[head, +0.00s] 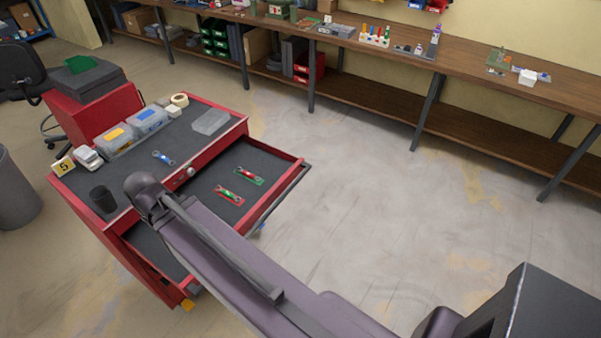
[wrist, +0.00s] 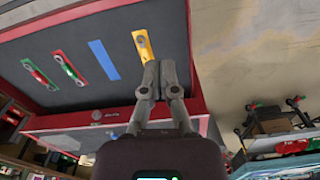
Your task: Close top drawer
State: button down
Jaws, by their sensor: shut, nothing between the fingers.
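The top drawer (head: 268,162) of the red tool cabinet (head: 215,153) stands pulled out, with a dark liner and a grey handle bar along its front. A red-backed wrench (head: 228,195) and a green-backed wrench (head: 250,176) lie in it. The wrist view shows the drawer liner (wrist: 65,28) with the two wrenches, a blue strip (wrist: 103,60) and a yellow-backed wrench (wrist: 142,46). Contact cannot be told. In the head view my arm hides part of the drawer and my gripper.
The cabinet top carries clear bins (head: 148,121), a black cup (head: 103,198) and a roll of tape (head: 180,100). A long wooden workbench (head: 470,62) runs along the back wall. A grey bin (head: 15,190) stands at left. The floor right of the drawer is clear.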

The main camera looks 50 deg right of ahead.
jog(key=w+d+f+m+b, duration=0.2)
jog(key=d+m, duration=0.2)
jog(key=d, duration=0.2)
jog(key=w+d+f+m+b, duration=0.1)
jog(key=w+d+f+m, duration=0.1)
jog(key=w+d+m, duration=0.3)
jog(key=m+t+b, duration=0.4)
jog(key=m+b, duration=0.6)
jog(key=m, duration=1.5)
send_near(301, 170)
jog(key=s+a+r, duration=0.2)
jog(key=a+r, duration=0.2)
jog(key=shift+s+d+f, duration=0.1)
jog(key=shift+s+d, duration=0.25)
jog(key=shift+d, duration=0.2)
jog(key=shift+w+f+b, duration=0.1)
jog(key=shift+f+b, duration=0.1)
jog(key=shift+b, duration=0.15)
jog(key=b+x, duration=0.9)
jog(key=shift+w+a+f, duration=0.2)
jog(key=shift+w, duration=0.05)
